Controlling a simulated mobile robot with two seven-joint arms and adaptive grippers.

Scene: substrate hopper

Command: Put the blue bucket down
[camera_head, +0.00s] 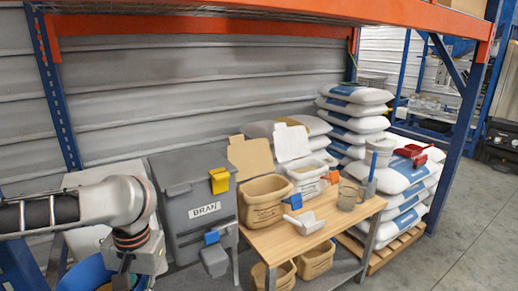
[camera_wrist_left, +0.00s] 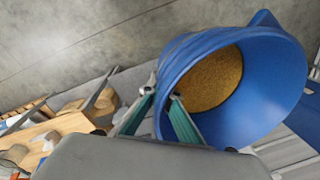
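The blue bucket (camera_head: 88,274) is at the bottom left of the head view, partly cut off by the frame edge and partly behind my left gripper (camera_head: 122,282). In the left wrist view the blue bucket (camera_wrist_left: 265,85) appears tilted, with yellow-brown grain (camera_wrist_left: 211,80) inside. My left gripper (camera_wrist_left: 163,95) has one finger outside the bucket wall and one inside, with the tips close together at the rim, so it is shut on the rim. What is under the bucket is hidden. My right gripper is in neither view.
A grey bin labelled BRAN (camera_head: 203,212) stands right of my left arm. A wooden table (camera_head: 277,243) holds tubs, a white scoop (camera_head: 304,222) and a beaker. White sacks (camera_head: 407,173) are stacked on a pallet (camera_head: 385,252). Open concrete floor (camera_head: 480,230) lies at the right.

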